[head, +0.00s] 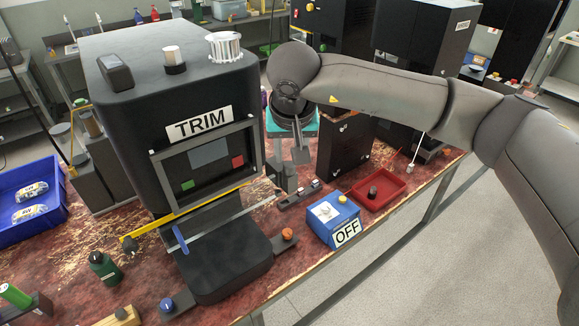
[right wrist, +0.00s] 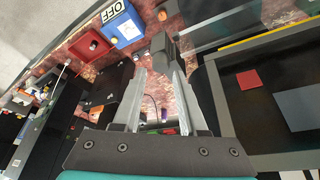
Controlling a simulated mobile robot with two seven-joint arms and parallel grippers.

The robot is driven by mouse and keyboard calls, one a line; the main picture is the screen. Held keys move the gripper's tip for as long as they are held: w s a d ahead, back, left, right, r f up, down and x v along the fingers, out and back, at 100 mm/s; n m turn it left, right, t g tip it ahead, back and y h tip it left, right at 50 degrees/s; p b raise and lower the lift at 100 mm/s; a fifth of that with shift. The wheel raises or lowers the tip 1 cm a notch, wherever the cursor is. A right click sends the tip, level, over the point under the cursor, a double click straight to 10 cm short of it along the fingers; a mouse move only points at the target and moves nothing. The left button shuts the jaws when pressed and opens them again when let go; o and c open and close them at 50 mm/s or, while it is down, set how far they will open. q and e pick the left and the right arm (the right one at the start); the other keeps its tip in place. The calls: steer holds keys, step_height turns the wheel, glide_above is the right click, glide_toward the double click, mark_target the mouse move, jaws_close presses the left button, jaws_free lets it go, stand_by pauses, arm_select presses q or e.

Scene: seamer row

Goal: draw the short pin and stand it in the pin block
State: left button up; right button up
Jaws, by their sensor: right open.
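My right gripper (head: 301,153) hangs fingers down just right of the black TRIM machine (head: 122,120). In the right wrist view the gripper (right wrist: 160,75) is open, with its fingers apart and nothing clearly held. A dark grey blocky piece (right wrist: 163,48) shows just beyond the fingertips; I cannot tell whether it touches them. A dark bar with several small knobs or pegs (head: 299,194) lies on the bench below the gripper. I cannot tell for certain which piece is the short pin or the pin block. My left gripper is not in view.
A blue box marked OFF (head: 333,218) and a red tray (head: 377,187) holding a dark knob stand near the bench's front edge. A black cabinet (head: 343,148) stands behind. A blue bin (head: 28,198) is at far left. Bare bench shows around the tray.

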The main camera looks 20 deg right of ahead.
mark_target(289, 165)
steer(key=p+x, duration=0.1)
steer(key=x, duration=0.4)
steer(key=shift+a, duration=0.1)
steer(key=shift+r, duration=0.1)
jaws_close()
